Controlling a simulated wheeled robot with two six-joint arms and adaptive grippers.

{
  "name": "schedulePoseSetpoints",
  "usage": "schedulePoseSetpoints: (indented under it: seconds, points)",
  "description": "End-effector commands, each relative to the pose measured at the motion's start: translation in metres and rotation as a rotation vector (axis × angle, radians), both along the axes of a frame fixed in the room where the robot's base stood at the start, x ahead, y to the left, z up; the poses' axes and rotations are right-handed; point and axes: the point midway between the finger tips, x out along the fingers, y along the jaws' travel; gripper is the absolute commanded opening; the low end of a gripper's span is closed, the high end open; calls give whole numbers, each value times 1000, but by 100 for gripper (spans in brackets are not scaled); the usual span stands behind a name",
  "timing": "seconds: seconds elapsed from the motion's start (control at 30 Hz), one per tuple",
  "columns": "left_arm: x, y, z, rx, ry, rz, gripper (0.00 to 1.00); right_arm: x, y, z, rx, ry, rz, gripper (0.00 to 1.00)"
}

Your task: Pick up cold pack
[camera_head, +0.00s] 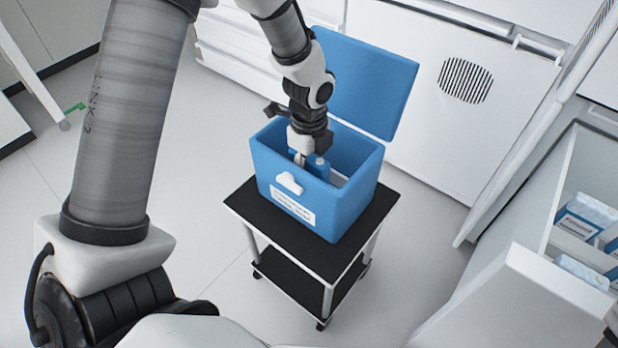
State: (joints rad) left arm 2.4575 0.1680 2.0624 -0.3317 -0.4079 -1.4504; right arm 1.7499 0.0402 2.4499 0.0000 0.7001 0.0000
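Cold packs with white and blue labels (577,222) lie in the open drawer at the right; another pale pack (582,271) lies nearer. The blue cooler box (343,205) stands with its lid (365,80) open. My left gripper (307,160) points down into the box opening, beside a small blue object (319,167) with a light top. The fingertips are partly hidden, so I cannot tell whether they are open or shut on it.
The box stands on a black-topped cart (371,222) with a lower shelf (302,285). The open white drawer (510,300) juts out at the right. White cabinets (440,105) stand behind the cart. Open floor (215,215) lies left of it.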

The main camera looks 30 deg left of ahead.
Motion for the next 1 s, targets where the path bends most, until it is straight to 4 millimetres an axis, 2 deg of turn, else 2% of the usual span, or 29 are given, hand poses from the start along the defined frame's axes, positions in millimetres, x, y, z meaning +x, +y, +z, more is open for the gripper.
schedulePoseSetpoints:
  seconds: [0.03,0.1,0.13,0.47,0.57,0.8,0.9,1.0]
  points:
    - [0,0,0,0,0,0,30,0,0,0,0,0,0,40]
    - [0,0,0,0,0,0,5,0,0,0,0,0,0,40]
    - [0,0,0,0,0,0,0,0,0,0,0,0,0,40]
    - [0,0,3,0,0,1,0,0,0,2,0,0,0,40]
    - [1,0,17,0,-3,1,0,0,0,9,0,0,0,40]
    - [1,0,76,1,-4,1,0,0,0,32,0,0,0,40]
    - [1,0,93,1,-4,1,0,0,0,37,0,0,0,40]
    - [0,0,101,0,-1,1,0,0,0,38,0,0,0,40]
